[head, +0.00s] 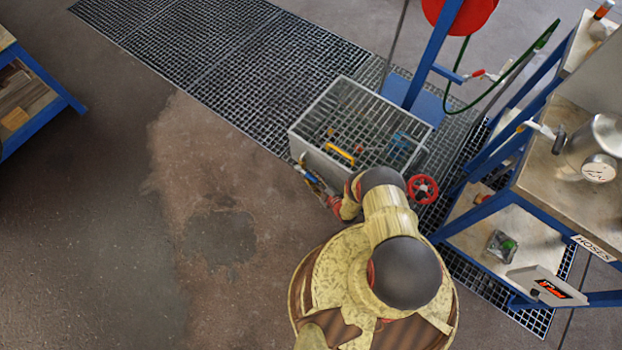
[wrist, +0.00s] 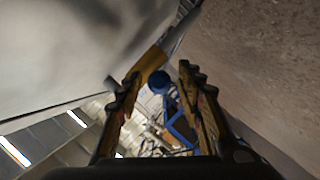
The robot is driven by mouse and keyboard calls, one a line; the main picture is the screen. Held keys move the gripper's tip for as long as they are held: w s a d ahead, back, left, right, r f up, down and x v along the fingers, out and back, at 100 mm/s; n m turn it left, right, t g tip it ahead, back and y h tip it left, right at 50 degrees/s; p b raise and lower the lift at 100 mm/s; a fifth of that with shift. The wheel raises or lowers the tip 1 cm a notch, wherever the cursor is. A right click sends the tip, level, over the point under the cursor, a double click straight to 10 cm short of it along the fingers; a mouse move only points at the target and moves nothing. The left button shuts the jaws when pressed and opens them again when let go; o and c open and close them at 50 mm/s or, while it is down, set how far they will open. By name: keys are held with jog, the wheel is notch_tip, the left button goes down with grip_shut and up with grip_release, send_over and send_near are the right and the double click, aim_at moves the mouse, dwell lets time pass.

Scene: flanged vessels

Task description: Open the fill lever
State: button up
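A grey bar with a yellow-orange sleeve (wrist: 152,62) slants across the wrist view at my fingertips. It looks like a lever, but I cannot tell whether it is the fill lever. A round blue part (wrist: 159,82) shows behind it. My gripper (wrist: 158,76) is open, its fingers apart, with the sleeve near the left fingertip; I cannot tell whether they touch. In the head view my gripper (head: 307,172) is low beside the left side of the grey open-topped tank (head: 318,154). A yellow bar (head: 340,154) shows at the tank's near side.
A red handwheel (head: 423,188) is at the tank's right near corner, close to my arm. A blue-framed bench (head: 560,190) stands at the right, with a red-handled fitting (head: 478,74) and green hose behind.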

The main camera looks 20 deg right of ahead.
jog(key=shift+w+a+f, duration=0.2)
jog(key=shift+w+a, duration=0.05)
jog(key=shift+w, duration=0.35)
jog(key=c, duration=0.3)
grip_shut()
dwell(0.4)
